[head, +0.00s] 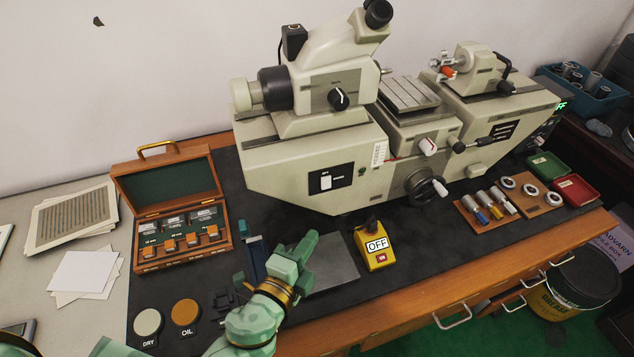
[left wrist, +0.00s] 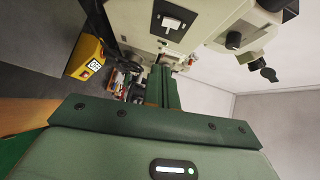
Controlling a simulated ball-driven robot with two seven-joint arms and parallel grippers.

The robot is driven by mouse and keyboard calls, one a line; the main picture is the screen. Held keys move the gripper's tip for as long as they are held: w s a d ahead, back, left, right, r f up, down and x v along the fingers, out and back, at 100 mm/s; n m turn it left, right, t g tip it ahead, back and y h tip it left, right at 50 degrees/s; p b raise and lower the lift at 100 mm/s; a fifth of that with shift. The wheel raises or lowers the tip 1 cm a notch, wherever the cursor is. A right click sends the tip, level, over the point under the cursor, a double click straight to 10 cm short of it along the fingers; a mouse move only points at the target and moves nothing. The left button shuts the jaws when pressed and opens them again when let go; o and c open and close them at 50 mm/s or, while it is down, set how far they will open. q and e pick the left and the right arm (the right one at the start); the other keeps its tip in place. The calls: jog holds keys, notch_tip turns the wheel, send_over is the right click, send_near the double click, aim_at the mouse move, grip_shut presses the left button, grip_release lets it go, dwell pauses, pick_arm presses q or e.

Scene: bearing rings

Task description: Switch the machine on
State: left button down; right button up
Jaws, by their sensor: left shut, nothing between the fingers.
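The large cream measuring machine (head: 300,165) stands on the dark mat at the back of the bench. A white rocker switch (head: 325,181) sits in a black plate on its front left face. In the left wrist view the switch (left wrist: 172,23) shows near the top. A yellow box (head: 375,258) with an "OFF" sign and a red button stands in front of the machine; it also shows in the left wrist view (left wrist: 86,58). My left gripper (head: 308,243) is shut and empty, left of the yellow box and below the switch, apart from both. My right gripper is out of view.
An open wooden case (head: 185,258) of blocks stands left of my gripper. Boards with plugs (head: 482,216) and rings (head: 545,204) lie right. The machine's handwheel (head: 422,188) juts forward. A green display (head: 561,105) is at far right.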

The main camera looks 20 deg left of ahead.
pick_arm(q)
jog(key=shift+d, duration=0.1)
jog(key=shift+w, duration=0.15)
send_near(331, 186)
jog(key=d+x, duration=0.1)
jog(key=x, duration=0.4)
jog(key=shift+w+a+f+p, duration=0.15)
jog(key=shift+w+a+p, duration=0.25)
jog(key=shift+w+p, duration=0.05)
